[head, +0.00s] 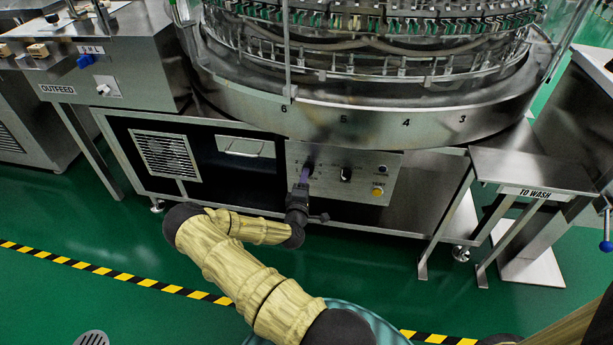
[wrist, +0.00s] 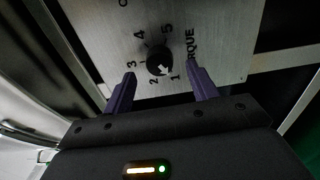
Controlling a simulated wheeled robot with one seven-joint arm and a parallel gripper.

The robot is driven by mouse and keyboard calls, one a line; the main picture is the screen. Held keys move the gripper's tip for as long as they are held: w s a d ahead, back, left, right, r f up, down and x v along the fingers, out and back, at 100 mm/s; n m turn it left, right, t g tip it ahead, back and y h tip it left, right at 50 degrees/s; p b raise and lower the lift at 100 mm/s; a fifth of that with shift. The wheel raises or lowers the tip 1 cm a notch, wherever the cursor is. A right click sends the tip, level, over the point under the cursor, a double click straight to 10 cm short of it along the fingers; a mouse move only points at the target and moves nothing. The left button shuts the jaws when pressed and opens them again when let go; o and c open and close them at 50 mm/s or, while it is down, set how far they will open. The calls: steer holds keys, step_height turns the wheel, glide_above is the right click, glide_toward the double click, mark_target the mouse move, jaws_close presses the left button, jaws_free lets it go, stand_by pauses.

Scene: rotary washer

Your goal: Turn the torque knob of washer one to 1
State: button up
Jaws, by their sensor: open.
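The torque knob (wrist: 160,62) is a small black round knob on a brushed metal plate, with numbers around it and part of the word TORQUE beside it. A pale mark on the knob faces the side of 1 and 2; its exact setting is hard to read. My gripper (wrist: 164,84) is open, its two purple fingers on either side of the knob's near side, with gaps visible. In the head view my gripper (head: 306,176) is at the left part of the control panel (head: 376,190), covering the torque knob there.
A black control (head: 346,174) and a yellow button (head: 377,191) sit right of my gripper on the panel. The round washer housing (head: 372,122) overhangs it. A TO WASH table (head: 520,165) stands at right. Green floor is open in front.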

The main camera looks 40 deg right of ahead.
steer(key=p+v, duration=0.2)
steer(key=v, duration=1.2)
steer(key=shift+p, duration=0.4)
